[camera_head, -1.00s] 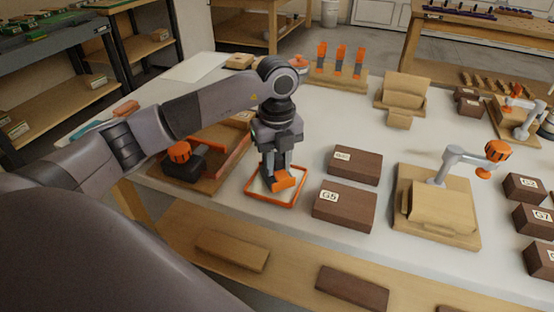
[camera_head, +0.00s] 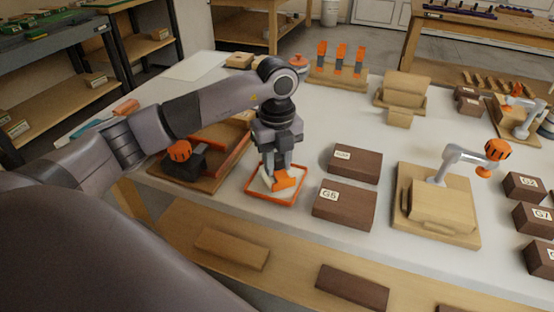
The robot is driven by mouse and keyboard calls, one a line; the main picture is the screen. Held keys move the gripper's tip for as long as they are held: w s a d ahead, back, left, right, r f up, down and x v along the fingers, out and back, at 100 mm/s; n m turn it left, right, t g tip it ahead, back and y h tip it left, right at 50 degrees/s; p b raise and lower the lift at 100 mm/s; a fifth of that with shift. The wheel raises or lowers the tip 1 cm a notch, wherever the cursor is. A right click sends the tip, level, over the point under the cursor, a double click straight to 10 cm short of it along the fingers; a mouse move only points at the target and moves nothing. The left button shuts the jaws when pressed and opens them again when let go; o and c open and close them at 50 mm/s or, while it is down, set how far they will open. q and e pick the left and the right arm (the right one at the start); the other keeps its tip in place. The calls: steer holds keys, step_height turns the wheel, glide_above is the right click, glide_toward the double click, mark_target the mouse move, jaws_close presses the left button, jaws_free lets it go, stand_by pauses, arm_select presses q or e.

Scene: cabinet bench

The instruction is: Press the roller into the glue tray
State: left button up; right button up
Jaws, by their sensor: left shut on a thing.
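The glue tray (camera_head: 301,191) is a shallow tray with an orange rim near the front edge of the bench. My left gripper (camera_head: 276,170) points down over the tray and is shut on the roller (camera_head: 286,182). The roller shows an orange part and a pale part beside it, low within the tray's outline. The gripper and the roller hide much of the tray floor, so I cannot tell how firmly they touch. My right gripper is not in view.
Brown blocks (camera_head: 344,209) stand just right of the tray. A wooden tray with an orange edge (camera_head: 232,158) and a black-and-orange tool (camera_head: 182,160) lies to its left. A wooden fixture with a grey arm (camera_head: 437,211) stands further right. Bare bench lies behind the blocks.

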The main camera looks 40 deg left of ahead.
mark_target(277, 155)
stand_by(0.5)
arm_select(q)
step_height(277, 155, up, 7)
steer(key=p, duration=0.5)
steer(key=shift+p, duration=0.4)
stand_by(0.5)
